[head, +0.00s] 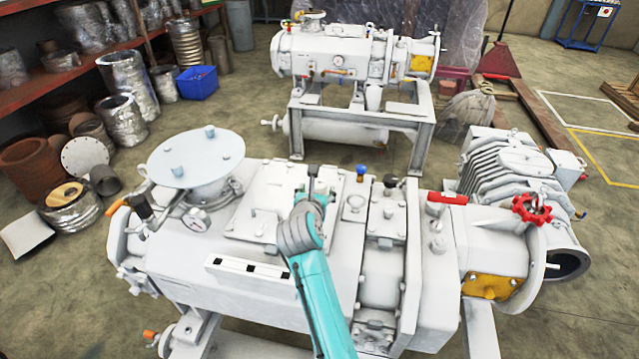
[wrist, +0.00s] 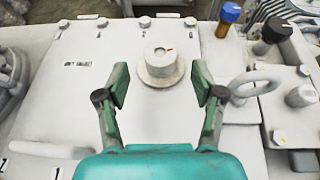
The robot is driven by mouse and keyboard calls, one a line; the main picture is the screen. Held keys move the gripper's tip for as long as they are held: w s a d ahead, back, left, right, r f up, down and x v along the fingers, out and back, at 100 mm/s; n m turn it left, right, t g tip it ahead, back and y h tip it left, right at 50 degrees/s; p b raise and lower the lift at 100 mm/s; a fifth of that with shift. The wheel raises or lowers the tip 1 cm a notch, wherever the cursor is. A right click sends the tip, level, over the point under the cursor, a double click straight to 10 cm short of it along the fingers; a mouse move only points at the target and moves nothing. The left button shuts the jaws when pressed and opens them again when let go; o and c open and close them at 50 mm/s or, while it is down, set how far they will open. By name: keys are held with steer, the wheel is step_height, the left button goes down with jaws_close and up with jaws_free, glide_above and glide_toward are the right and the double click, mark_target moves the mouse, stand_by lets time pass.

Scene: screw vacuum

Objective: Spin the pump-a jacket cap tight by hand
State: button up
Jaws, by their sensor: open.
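The jacket cap (wrist: 161,58) is a pale round knob with a small red mark on top, sitting on a wider round base on the white pump's flat cover plate (wrist: 75,100). In the wrist view, my gripper (wrist: 161,84) is open, its two green fingers apart on the near left and near right of the cap, with nothing between the pads. In the head view, my gripper (head: 318,196) is over the top of the near white pump (head: 230,290); there the cap is hard to make out beside it.
A blue cap (wrist: 230,13) and a black cap (wrist: 276,30) stand to the right. A lifting ring (wrist: 256,80) is right of my right finger. A red handwheel (head: 531,208) is at the pump's right end. A second pump (head: 335,55) stands behind.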

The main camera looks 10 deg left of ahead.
mark_target(319, 186)
steer(key=x, duration=0.5)
steer(key=shift+w+f, duration=0.15)
steer(key=shift+w, duration=0.15)
steer(key=c, duration=1.2)
